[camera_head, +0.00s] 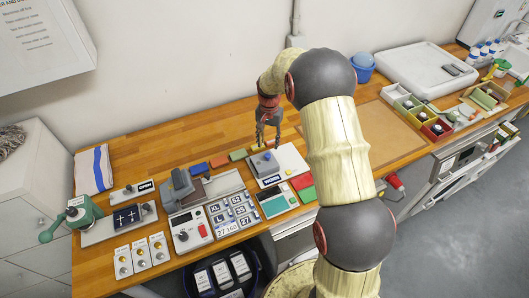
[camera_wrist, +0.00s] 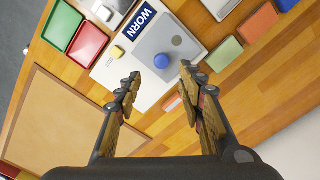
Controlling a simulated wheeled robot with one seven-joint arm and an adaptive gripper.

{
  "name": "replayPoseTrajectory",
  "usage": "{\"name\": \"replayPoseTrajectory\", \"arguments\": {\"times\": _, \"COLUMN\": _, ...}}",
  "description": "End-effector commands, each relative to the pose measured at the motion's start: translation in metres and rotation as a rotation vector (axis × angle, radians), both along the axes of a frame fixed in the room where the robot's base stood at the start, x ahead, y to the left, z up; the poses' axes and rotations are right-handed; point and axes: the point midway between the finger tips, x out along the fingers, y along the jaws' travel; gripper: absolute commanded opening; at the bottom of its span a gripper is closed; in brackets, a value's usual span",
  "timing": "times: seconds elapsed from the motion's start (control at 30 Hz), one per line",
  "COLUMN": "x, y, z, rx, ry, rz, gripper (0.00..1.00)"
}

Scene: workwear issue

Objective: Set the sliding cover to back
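The sliding cover (camera_head: 258,166) is a grey plate with a blue knob (camera_wrist: 161,61), on a white board (camera_wrist: 112,70) labelled WORN (camera_wrist: 138,24). The cover also shows in the wrist view (camera_wrist: 172,38), where a small round grey spot lies beside the knob. My gripper (camera_head: 266,142) hangs above the cover's wall side in the head view. In the wrist view my gripper (camera_wrist: 159,76) is open, its fingers spread either side of the knob's line with nothing between them. Contact with the knob is not visible.
Green (camera_wrist: 62,24) and red (camera_wrist: 87,44) trays lie beside the board. Coloured blocks (camera_head: 219,160) line the wall side. A brown mat (camera_head: 375,135) lies clear to the right.

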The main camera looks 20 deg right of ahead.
Motion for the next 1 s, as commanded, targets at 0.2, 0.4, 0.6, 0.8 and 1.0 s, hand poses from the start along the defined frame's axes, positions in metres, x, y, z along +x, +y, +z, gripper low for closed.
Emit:
{"name": "replayPoseTrajectory", "arguments": {"times": 0.2, "x": -0.001, "y": 0.001, "z": -0.032, "rx": 0.001, "ry": 0.006, "rz": 0.002, "gripper": 0.39}}
{"name": "replayPoseTrajectory", "arguments": {"times": 0.4, "x": -0.001, "y": 0.001, "z": -0.060, "rx": 0.001, "ry": 0.004, "rz": 0.003, "gripper": 0.39}}
{"name": "replayPoseTrajectory", "arguments": {"times": 0.6, "x": -0.001, "y": 0.001, "z": -0.073, "rx": 0.001, "ry": 0.003, "rz": 0.004, "gripper": 0.39}}
{"name": "replayPoseTrajectory", "arguments": {"times": 0.8, "x": -0.001, "y": 0.001, "z": -0.074, "rx": 0.001, "ry": 0.002, "rz": 0.004, "gripper": 0.39}}
{"name": "replayPoseTrajectory", "arguments": {"times": 1.0, "x": -0.001, "y": 0.001, "z": -0.074, "rx": 0.001, "ry": 0.002, "rz": 0.004, "gripper": 0.32}}
